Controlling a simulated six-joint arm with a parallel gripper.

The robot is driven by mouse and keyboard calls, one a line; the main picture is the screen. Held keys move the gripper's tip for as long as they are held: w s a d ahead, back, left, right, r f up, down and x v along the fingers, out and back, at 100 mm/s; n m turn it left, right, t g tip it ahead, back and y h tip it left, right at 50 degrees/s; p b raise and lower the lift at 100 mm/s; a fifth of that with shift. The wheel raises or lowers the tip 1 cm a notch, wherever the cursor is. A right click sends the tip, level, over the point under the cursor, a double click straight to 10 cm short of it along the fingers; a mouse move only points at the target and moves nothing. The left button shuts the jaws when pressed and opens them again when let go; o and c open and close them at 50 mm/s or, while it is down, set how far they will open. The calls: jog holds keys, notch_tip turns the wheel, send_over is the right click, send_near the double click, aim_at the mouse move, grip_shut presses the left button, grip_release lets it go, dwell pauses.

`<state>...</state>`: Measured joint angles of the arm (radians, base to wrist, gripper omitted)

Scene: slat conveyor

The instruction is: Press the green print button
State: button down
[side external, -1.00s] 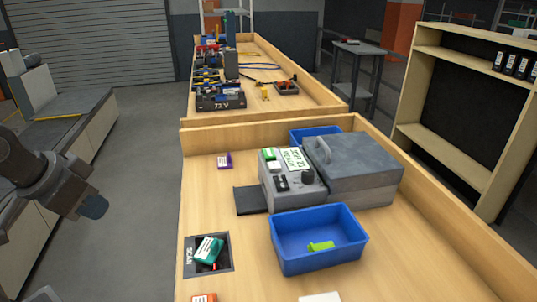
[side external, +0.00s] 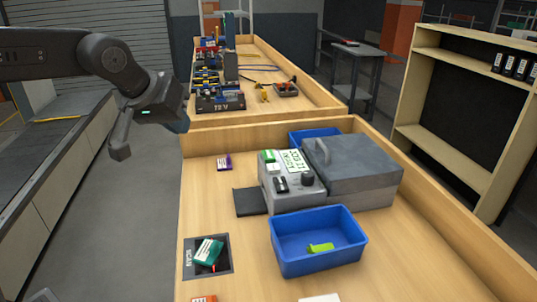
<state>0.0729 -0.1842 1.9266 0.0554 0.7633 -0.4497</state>
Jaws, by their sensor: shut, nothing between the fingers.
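The green print button (side external: 268,155) is on the top left of the grey control panel (side external: 284,204) of a label machine on the wooden bench. A small screen with text sits to its right, and a black knob and switches sit in front. My gripper (side external: 120,152) is in the upper left of the view, raised over the floor left of the bench, well apart from the button. It points downward, looks small and dark, and is shut with nothing in it.
A grey box with a handle (side external: 350,165) adjoins the panel. A blue bin (side external: 318,262) holding a lime-green item stands in front. A purple box (side external: 224,162) lies left.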

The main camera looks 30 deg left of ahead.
jog(key=w+d+n, duration=0.2)
jog(key=w+d, duration=0.1)
jog(key=w, duration=0.8)
jog(key=n+t, duration=0.2)
send_over(266, 154)
notch_tip(266, 154, down, 2)
jog(key=shift+w+f, duration=0.1)
jog(key=shift+f, duration=0.1)
jog(key=shift+f, duration=0.1)
jog(key=shift+f, duration=4.35)
jog(key=shift+f, duration=0.1)
jog(key=shift+f, duration=0.3)
